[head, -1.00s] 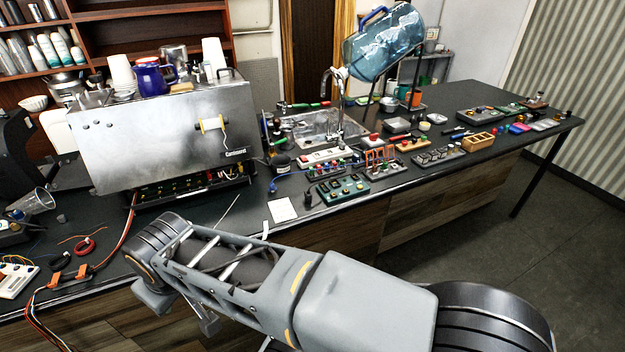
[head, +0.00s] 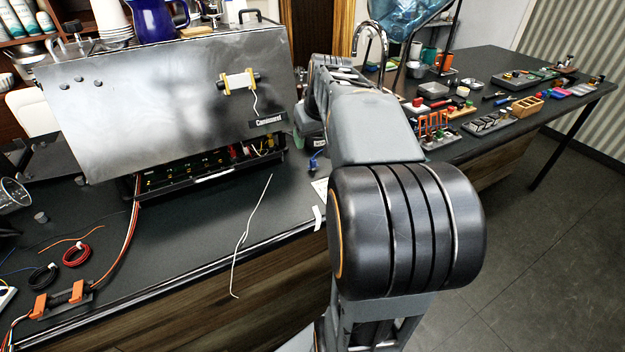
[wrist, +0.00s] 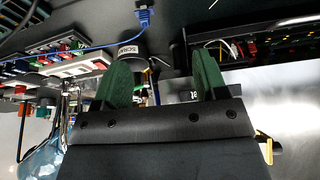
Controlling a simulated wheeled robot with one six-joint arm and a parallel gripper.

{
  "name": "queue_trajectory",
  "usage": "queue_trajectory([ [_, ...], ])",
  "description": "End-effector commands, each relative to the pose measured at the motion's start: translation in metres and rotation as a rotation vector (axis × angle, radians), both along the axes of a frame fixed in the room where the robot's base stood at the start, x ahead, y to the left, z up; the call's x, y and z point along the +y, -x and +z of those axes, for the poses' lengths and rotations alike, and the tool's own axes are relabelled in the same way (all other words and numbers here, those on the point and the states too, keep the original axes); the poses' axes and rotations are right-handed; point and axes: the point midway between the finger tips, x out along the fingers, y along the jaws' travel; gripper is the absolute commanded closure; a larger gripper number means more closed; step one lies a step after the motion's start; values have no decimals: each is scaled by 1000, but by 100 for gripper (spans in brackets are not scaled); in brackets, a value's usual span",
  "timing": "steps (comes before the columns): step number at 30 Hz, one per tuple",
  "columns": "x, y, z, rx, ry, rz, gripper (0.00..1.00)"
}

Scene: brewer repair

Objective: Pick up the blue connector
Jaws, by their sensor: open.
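The blue connector (wrist: 143,17) lies on the dark counter at the top middle of the wrist view, with a blue cable (wrist: 100,47) running from it to the left. In the head view the connector (head: 316,163) shows small, just left of my arm, near the front right of the brewer. My gripper (wrist: 161,78) is open and empty, its two green fingers apart. The connector lies beyond the fingertips, clear of both. In the head view my arm hides most of the gripper.
A dark jar with a white label (wrist: 130,50) stands between the fingers and the connector in the wrist view. The metal brewer (head: 160,110) stands left of my arm. Switch boards (wrist: 75,68) lie near the cable.

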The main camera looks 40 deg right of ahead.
Motion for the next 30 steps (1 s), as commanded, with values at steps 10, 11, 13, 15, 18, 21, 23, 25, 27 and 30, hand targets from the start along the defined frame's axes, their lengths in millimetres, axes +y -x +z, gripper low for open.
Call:
queue_trajectory([
  [10,-30,-22,-52,-1,-1,-19,34],
  [11,-31,-24,-57,-1,-1,-18,34],
  [13,-31,-28,-66,-1,-1,-18,34],
  [15,-32,-32,-74,-2,0,-18,34],
  [18,-32,-35,-80,-4,1,-17,34],
  [21,-33,-36,-84,-4,1,-17,34],
  [23,-33,-37,-87,-3,1,-17,34],
  [25,-34,-40,-94,-2,0,-17,34],
  [27,-35,-44,-103,-1,-1,-16,34],
  [30,-37,-49,-115,-2,0,-16,34],
])
